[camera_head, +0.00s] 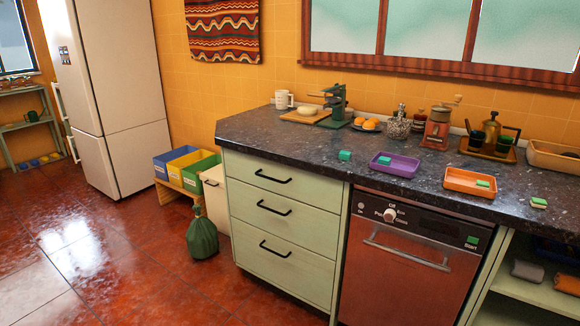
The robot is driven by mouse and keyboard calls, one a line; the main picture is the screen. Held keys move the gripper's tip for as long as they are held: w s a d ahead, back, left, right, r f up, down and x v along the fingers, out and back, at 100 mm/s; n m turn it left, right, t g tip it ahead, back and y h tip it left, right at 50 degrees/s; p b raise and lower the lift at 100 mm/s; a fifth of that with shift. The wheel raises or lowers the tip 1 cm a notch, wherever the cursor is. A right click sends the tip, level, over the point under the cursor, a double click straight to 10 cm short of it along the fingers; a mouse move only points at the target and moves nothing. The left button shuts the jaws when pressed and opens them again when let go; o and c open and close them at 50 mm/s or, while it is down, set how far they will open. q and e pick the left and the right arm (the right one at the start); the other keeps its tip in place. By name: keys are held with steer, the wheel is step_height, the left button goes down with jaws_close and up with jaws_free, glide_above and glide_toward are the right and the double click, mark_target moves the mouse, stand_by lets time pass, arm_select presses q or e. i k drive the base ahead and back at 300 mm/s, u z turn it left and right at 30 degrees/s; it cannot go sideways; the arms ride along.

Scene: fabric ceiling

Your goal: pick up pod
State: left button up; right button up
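I cannot tell for sure which thing is the pod. Several small green block-like items are on the dark speckled counter (290,150). One green block (345,155) lies on the bare counter left of the purple tray (408,167). Another green block (384,160) is in the purple tray. A third green block (482,183) is in the orange tray (460,181). A pale item with a green top (539,202) lies on the counter at the right. A dark green machine (335,105), perhaps a coffee maker, stands at the back. Neither gripper is in view.
A white mug (283,99), a plate of orange items (367,124), a grinder (439,125) and a tray with a pot (488,140) line the counter's back. Drawers (280,228) and a dishwasher (405,255) are below. A green bag (202,235) stands on the floor; open floor lies left.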

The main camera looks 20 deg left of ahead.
mark_target(346, 155)
steer(key=z, duration=0.75)
steer(key=k, duration=0.35)
steer(key=u, duration=2.2)
steer(key=i, duration=2)
steer(key=z, duration=1.2)
steer(key=i, duration=1)
steer(key=z, duration=0.75)
